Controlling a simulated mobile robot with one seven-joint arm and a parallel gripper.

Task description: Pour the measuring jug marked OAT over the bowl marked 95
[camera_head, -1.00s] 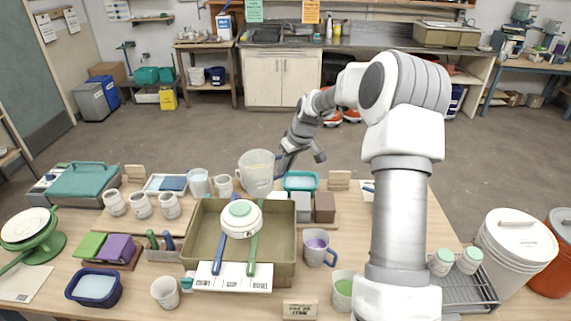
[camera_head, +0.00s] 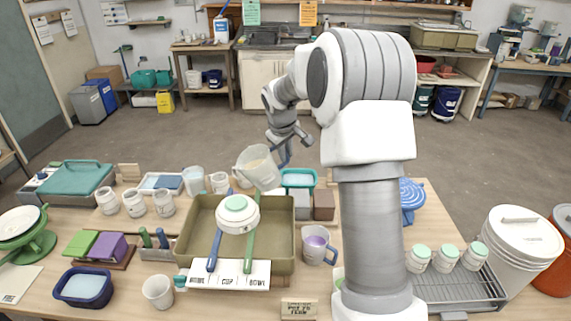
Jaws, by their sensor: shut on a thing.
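A translucent measuring jug (camera_head: 257,168) with pale contents hangs tilted above the back of the olive tray (camera_head: 187,236), its lower end to the right. No OAT mark is readable on it. My gripper (camera_head: 284,158) is shut on the jug at its right side; the fingertips are partly hidden. No mark 95 is readable, so I cannot tell which bowl it is. A teal container (camera_head: 298,177) stands just right of the jug, and a navy bowl (camera_head: 86,288) with pale liquid stands at the front left.
A white mint-topped pot (camera_head: 238,214) sits over the olive tray among blue and green handles. White cups stand to the left, a purple-filled mug (camera_head: 318,245) to the right. My arm hides part of the right side. A wire rack (camera_head: 455,292) holds several small pots.

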